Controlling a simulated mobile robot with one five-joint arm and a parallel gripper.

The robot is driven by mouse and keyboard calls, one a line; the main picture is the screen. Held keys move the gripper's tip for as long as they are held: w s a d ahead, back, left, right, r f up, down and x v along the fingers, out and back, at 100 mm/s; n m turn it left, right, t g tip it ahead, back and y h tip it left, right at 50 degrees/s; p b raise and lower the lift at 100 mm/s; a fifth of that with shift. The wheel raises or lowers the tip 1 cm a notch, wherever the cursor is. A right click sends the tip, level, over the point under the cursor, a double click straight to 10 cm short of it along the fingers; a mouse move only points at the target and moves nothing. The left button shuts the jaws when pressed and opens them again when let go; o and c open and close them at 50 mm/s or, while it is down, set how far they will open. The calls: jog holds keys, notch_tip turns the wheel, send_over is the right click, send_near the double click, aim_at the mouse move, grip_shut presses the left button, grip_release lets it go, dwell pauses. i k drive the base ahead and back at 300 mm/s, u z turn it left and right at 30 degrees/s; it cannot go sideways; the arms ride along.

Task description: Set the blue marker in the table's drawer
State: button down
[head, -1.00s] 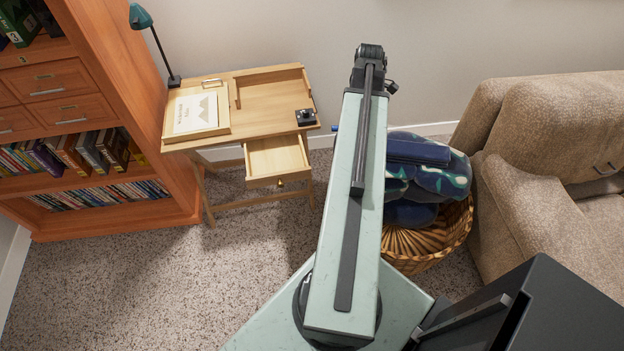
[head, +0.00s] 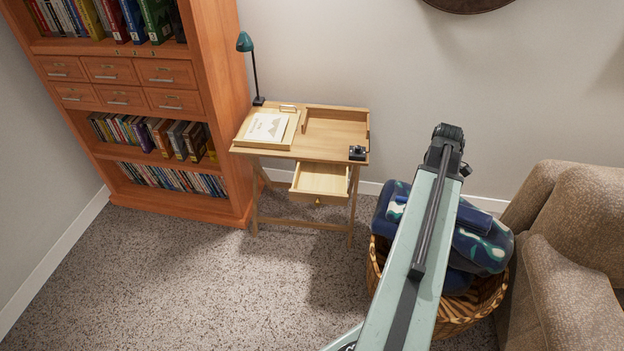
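The small wooden table (head: 340,128) stands against the wall, left of my arm. Its drawer (head: 320,180) is pulled out toward the front, and its visible inside looks empty. The blue marker cannot be made out in this view. My arm rises from the bottom, right of the table, to a dark joint at its top. My gripper is not visible, and neither is anything it may hold.
A bookcase (head: 225,110) stands left. Carpet before the table is clear.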

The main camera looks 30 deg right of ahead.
aim_at(320, 187)
jog(key=u, duration=0.3)
jog(key=i, duration=1)
jog(key=u, duration=0.1)
